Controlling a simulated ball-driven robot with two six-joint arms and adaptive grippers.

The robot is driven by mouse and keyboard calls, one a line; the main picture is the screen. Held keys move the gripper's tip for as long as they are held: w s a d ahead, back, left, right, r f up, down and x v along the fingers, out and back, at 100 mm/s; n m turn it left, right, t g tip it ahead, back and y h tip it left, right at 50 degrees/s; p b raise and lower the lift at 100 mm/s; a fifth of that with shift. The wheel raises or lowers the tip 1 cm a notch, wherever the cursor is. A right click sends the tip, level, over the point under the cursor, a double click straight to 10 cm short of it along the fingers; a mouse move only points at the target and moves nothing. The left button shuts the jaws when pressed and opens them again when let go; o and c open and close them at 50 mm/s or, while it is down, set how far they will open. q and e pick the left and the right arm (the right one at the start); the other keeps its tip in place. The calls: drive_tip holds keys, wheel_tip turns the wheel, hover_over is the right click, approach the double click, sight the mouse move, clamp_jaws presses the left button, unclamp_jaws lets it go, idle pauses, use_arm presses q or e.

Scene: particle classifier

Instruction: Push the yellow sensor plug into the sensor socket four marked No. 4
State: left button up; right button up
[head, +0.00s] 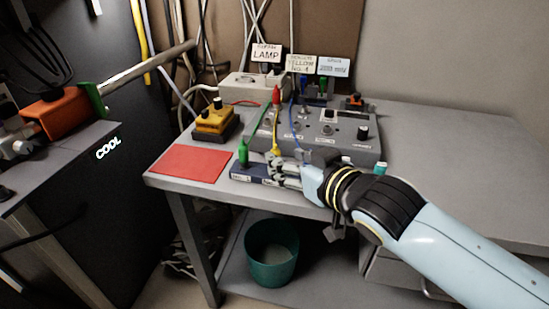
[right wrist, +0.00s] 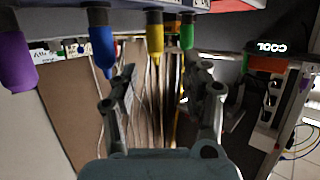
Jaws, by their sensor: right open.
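The yellow sensor plug (head: 275,156) stands upright in the dark blue socket box (head: 240,173) at the table's front edge, with a yellow cable rising from it. In the right wrist view, which looks upside down, the yellow plug (right wrist: 155,35) appears between a blue plug (right wrist: 102,50) and a green plug (right wrist: 187,32). My right gripper (head: 276,172) is open at the box's front, its fingers hiding part of it. In the wrist view, the jaws (right wrist: 165,73) lie either side of the yellow plug's line, apparently not gripping it. Socket number four cannot be made out. My left gripper is not in view.
A grey control panel (head: 310,145) with knobs stands behind the box. A card reading YELLOW NO. 4 (head: 300,64) stands at the back. A red mat (head: 190,163) and a yellow device (head: 213,120) lie left. A green bin (head: 272,255) stands below. The table's right side is clear.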

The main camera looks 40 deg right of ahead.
sight(277, 151)
drive_tip(key=x, duration=0.6)
drive_tip(key=shift+w+d, duration=0.3)
drive_tip(key=shift+w, duration=0.05)
clamp_jaws()
